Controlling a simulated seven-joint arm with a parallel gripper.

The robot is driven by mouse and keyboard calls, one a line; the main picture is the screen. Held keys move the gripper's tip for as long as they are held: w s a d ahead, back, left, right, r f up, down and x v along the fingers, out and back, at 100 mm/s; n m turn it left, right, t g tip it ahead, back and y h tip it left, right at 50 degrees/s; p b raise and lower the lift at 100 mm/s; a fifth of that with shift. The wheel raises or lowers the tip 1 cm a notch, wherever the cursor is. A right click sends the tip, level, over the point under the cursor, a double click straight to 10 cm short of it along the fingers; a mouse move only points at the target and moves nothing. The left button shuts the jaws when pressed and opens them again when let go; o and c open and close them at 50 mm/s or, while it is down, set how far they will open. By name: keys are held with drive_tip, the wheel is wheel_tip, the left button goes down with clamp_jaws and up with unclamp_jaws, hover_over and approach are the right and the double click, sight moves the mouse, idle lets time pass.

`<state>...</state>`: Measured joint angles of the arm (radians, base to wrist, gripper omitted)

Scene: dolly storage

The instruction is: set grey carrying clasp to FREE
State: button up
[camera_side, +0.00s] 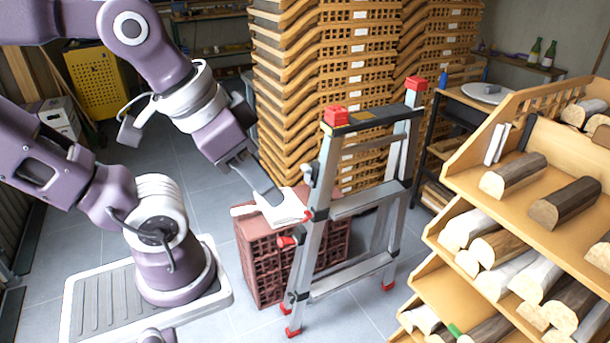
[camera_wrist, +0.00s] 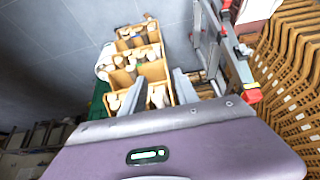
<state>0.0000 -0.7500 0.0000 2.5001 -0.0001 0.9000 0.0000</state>
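A folding aluminium stepladder (camera_side: 355,205) with red caps and feet stands on the floor, upright, in the middle of the side view. It also shows at the upper right of the wrist view (camera_wrist: 212,40). A small grey fitting (camera_side: 308,171) sits on its left rail below the top; I cannot tell for sure that it is the carrying clasp, and any FREE marking is too small to read. My gripper (camera_side: 270,198) is left of the ladder, apart from that fitting. In the wrist view its two fingers (camera_wrist: 159,75) are spread with nothing gripped between them.
A reddish crate (camera_side: 262,262) with white material (camera_side: 285,208) on top stands beside and behind the ladder's left leg. Stacked orange slatted trays (camera_side: 300,95) rise behind. A wooden shelf (camera_side: 490,190) with logs stands at right. Tiled floor is clear in front of the ladder.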

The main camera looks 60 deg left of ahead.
drive_tip(key=shift+o, duration=1.8)
wheel_tip(320, 180, up, 4)
drive_tip(key=shift+f, duration=0.15)
wheel_tip(320, 180, up, 13)
drive_tip(key=n+t+y, duration=0.3)
drive_tip(key=t+y, duration=0.5)
drive_tip(key=t, duration=0.1)
hover_over(304, 167)
drive_tip(key=v, duration=0.3)
drive_tip(key=s+a+f+m+g+h, duration=0.1)
drive_tip(key=s+f+m+h, duration=0.2)
drive_tip(key=f, duration=1.7)
drive_tip(key=s+a+f+h, duration=0.15)
drive_tip(key=f+h, duration=0.35)
drive_tip(key=f, duration=1.4)
drive_tip(key=x, duration=0.4)
drive_tip(key=d+x, duration=0.1)
drive_tip(key=x, duration=0.1)
drive_tip(key=shift+s+f, duration=0.2)
drive_tip(key=shift+f, duration=0.1)
drive_tip(key=shift+w+f, duration=0.1)
drive_tip(key=shift+w, duration=0.15)
clamp_jaws()
